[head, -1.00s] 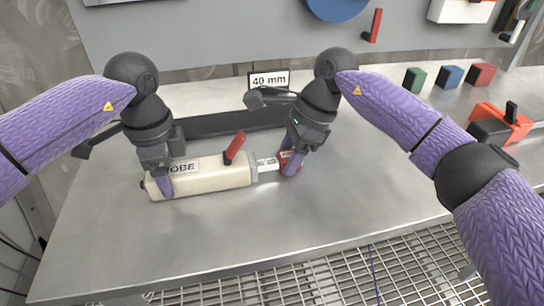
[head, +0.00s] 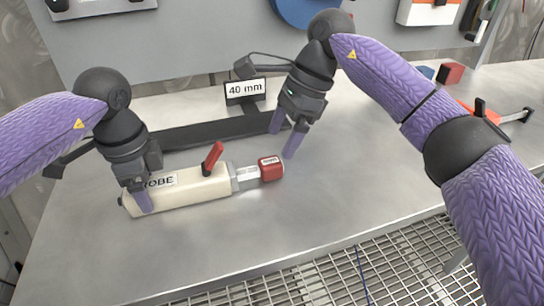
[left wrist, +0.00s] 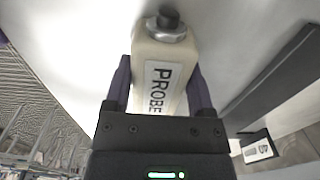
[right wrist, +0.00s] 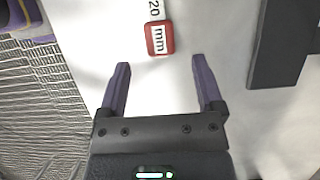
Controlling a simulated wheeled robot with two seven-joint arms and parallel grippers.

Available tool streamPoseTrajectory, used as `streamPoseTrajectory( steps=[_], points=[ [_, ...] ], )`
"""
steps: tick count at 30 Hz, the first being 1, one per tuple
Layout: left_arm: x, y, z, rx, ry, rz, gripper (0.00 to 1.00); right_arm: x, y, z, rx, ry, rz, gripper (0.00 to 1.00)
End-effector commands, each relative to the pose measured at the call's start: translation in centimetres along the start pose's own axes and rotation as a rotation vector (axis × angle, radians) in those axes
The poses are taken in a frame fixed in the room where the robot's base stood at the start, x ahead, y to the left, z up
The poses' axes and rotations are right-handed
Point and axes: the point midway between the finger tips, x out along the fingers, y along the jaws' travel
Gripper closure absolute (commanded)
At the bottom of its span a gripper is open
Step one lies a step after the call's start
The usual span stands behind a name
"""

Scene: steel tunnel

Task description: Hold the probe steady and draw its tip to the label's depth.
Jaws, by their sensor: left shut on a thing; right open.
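The cream probe body (head: 190,194) lies on the steel bench, with "PROBE" on its label and a red lever (head: 213,158) on top. My left gripper (head: 138,200) is shut across its left end; the left wrist view shows a finger on each side of the body (left wrist: 172,96). A light scale stem (head: 247,174) leads from the right end to a red tip (head: 271,168). In the right wrist view the tip (right wrist: 160,39) reads "mm" and the stem (right wrist: 154,9) shows "20". My right gripper (head: 283,138) is open, empty, and behind and above the tip. The depth label (head: 245,88) reads "40 mm".
A dark bar (head: 200,133) lies on the bench behind the probe. Red and blue blocks (head: 452,73) and an orange-red tool (head: 482,112) are at the back right. The bench front is clear, with metal grating (head: 330,272) below.

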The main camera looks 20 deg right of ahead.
Motion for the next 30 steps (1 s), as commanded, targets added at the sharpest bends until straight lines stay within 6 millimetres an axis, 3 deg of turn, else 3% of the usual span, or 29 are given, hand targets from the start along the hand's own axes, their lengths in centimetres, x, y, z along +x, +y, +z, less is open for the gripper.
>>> streamPoseTrajectory(
  steps=[3, 7, 19, 20, 24, 30],
  points=[
    [0.1, 0.0, 0.1, -0.001, -0.003, 0.002, 1.0, -3.0, -0.1, 0.0, 0.002, -0.001, -0.003, 0.15],
    [0.1, 0.0, 0.1, -0.001, -0.003, 0.002, 1.0, -5.0, 0.0, 0.0, 0.001, 0.0, 0.0, 0.15],
    [0.1, 0.0, 0.1, -0.001, -0.002, 0.002, 1.0, -5.7, 0.0, 0.0, 0.0, 0.0, 0.002, 0.15],
    [0.1, 0.0, 0.1, -0.001, -0.002, 0.002, 0.28, -5.7, 0.0, 0.0, 0.001, 0.0, 0.002, 0.15],
    [0.1, 0.0, 0.0, -0.001, -0.002, 0.001, 0.0, -5.7, 0.0, 0.0, 0.001, 0.0, 0.001, 0.15],
    [0.0, 0.0, 0.0, 0.0, -0.001, 0.0, 0.0, -5.7, 0.0, 0.0, 0.001, 0.0, 0.001, 0.15]
  ],
)
